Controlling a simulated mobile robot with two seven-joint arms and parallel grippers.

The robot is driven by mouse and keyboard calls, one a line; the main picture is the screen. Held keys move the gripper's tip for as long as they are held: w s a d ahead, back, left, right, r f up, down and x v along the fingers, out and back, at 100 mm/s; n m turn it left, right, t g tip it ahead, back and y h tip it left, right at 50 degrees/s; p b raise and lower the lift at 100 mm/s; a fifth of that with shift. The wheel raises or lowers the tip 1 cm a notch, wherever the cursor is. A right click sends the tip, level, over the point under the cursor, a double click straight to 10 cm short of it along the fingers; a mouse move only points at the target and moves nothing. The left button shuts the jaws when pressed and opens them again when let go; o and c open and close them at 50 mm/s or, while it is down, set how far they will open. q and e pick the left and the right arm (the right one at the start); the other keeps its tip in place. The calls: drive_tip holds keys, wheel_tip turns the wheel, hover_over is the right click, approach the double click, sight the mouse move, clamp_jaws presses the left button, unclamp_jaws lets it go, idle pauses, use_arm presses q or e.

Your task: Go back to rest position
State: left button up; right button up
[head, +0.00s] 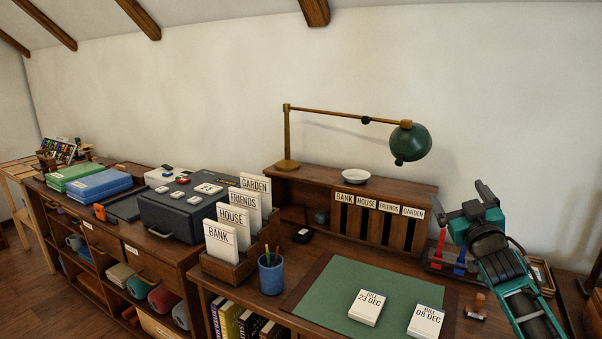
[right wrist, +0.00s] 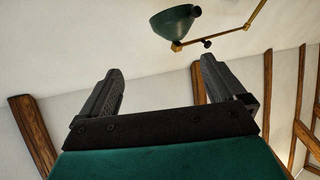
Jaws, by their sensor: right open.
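My right gripper (head: 462,198) is raised above the right end of the desk in the head view, on a teal and black arm that comes in from the lower right. Its two dark fingers stand apart with nothing between them. In the right wrist view the same gripper (right wrist: 160,92) points up toward the wall and ceiling, its fingers wide apart and empty. My left gripper is in neither view.
A green lamp (head: 409,143) hangs over the desk organizer (head: 290,182). Two bill cards, one dated 23 Dec (head: 367,307) and one 08 Dec (head: 426,321), lie on the green mat (head: 338,283). Red and blue stamps (head: 460,262) stand close to my right arm.

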drive_tip(key=s+a+f+g, duration=0.2)
drive_tip(key=s+f, duration=0.2)
drive_tip(key=f, duration=0.3)
drive_tip(key=s+a+f+g+y, duration=0.1)
drive_tip(key=s+a+f+g, duration=0.15)
drive_tip(key=f, duration=0.45)
drive_tip(key=s+a+f+g, duration=0.1)
drive_tip(key=s+a+f, duration=0.1)
drive_tip(key=s+f, duration=0.35)
drive_tip(key=s+a+f+g, duration=0.1)
drive_tip(key=s+a+f, duration=0.2)
drive_tip(key=s+f, duration=0.2)
drive_tip(key=s+a+f+g+y, duration=0.1)
drive_tip(key=s+a+f+g, duration=0.1)
drive_tip(key=s, duration=0.9)
drive_tip(key=s+a+f+m+g, duration=0.1)
drive_tip(key=s+a+f, duration=0.3)
drive_tip(key=s+f, duration=0.3)
drive_tip(key=shift+s+a+f+y, duration=0.3)
drive_tip(key=shift+s+f+y, duration=0.1)
drive_tip(key=shift+s, duration=0.65)
